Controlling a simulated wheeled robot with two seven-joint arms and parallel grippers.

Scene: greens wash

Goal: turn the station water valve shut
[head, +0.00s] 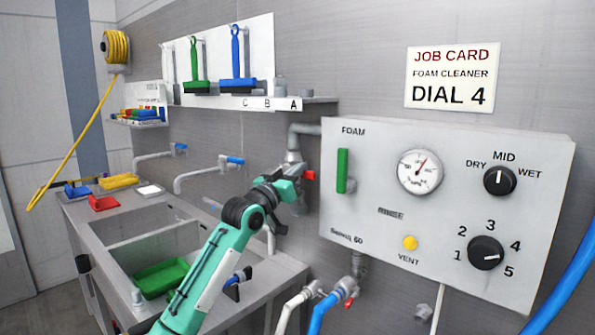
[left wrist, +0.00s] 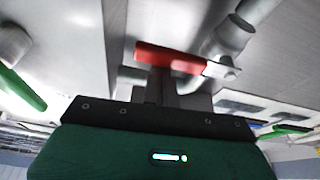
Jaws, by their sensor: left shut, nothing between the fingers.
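The station water valve has a red handle (head: 310,175) on the grey pipe at the left edge of the foam control panel. My left gripper (head: 294,174) is at this handle, just to its left in the head view. In the left wrist view the red handle (left wrist: 165,58) lies across the tips of my dark shut fingers (left wrist: 168,82), with nothing between them. I cannot tell whether they touch it. Part of the valve body is hidden behind the gripper. My right gripper is not in view.
The foam panel (head: 375,225) with gauge and dials stands close on the right. A shelf (head: 318,100) is above. Below are hose fittings with a small red handle (head: 348,301). The sink (head: 105,229) with a green tray (head: 160,277) is at the left.

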